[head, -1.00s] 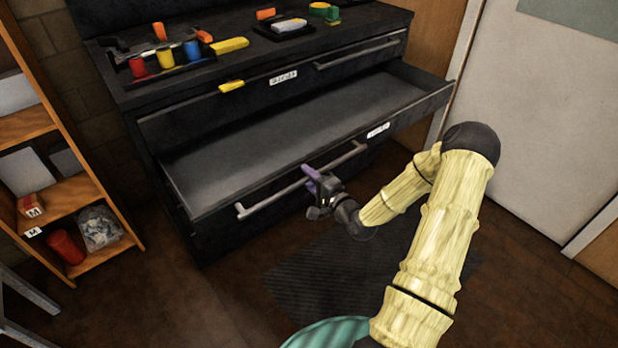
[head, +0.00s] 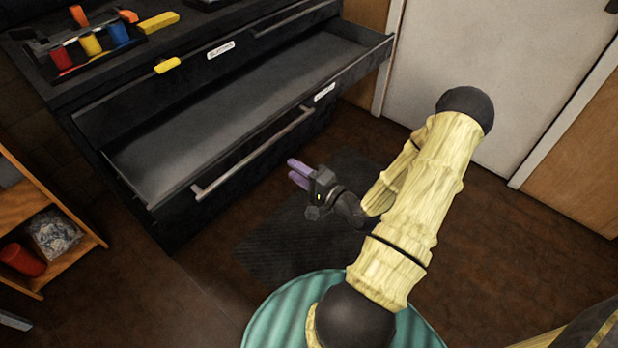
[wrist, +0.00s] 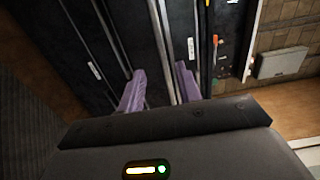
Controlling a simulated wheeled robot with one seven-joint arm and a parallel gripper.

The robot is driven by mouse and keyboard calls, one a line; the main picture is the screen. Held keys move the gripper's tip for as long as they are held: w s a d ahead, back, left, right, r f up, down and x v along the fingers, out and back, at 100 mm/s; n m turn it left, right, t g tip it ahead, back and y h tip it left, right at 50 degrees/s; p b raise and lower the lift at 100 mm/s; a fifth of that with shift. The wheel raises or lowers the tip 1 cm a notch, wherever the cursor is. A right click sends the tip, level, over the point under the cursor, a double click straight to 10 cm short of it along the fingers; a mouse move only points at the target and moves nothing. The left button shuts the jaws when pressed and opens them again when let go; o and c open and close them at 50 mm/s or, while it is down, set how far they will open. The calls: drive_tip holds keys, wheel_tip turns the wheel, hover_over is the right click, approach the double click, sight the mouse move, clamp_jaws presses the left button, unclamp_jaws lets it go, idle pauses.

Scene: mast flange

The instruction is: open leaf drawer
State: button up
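A wide black drawer (head: 170,155) stands pulled out from the dark cabinet (head: 60,88) in the head view, and its inside looks empty. Its long silver bar handle (head: 255,155) runs along the front; a silver bar also shows in the wrist view (wrist: 161,50). My gripper (head: 296,174) has two purple fingers and hangs in front of the drawer, apart from the handle. In the wrist view the fingers (wrist: 160,80) are spread with nothing held between them. A white label (head: 324,92) sits on the drawer front; its text is too small to read.
A closed upper drawer with a white label (head: 221,50) is above the open one. Several coloured tools lie on the cabinet top, and a yellow piece (head: 167,65) is at its edge. A wooden shelf (head: 50,220) stands left. A dark mat (head: 285,235) lies on clear floor.

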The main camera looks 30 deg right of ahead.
drive_tip(key=v, duration=0.4)
idle(0.4)
drive_tip(key=w+a+f+n+g+h, duration=0.2)
drive_tip(key=a+f+n+g+h, duration=0.1)
drive_tip(key=n+g, duration=0.6)
drive_tip(key=s+a+r+n+g+h, duration=0.1)
drive_tip(key=s+a+r+n+g, duration=0.25)
drive_tip(key=a+r, duration=0.25)
drive_tip(key=s+a+r+n+g+h, duration=0.2)
drive_tip(key=s+a+r, duration=0.25)
drive_tip(key=r, duration=0.25)
drive_tip(key=w+p+v, duration=0.3)
drive_tip(key=p+v, duration=1.1)
drive_tip(key=w+d+r+p+v, duration=0.1)
drive_tip(key=w+p+v, duration=0.2)
drive_tip(key=p+v, duration=1)
drive_tip(key=shift+a+r+p, duration=0.35)
drive_tip(key=shift+r+p, duration=0.35)
drive_tip(key=shift+p, duration=0.3)
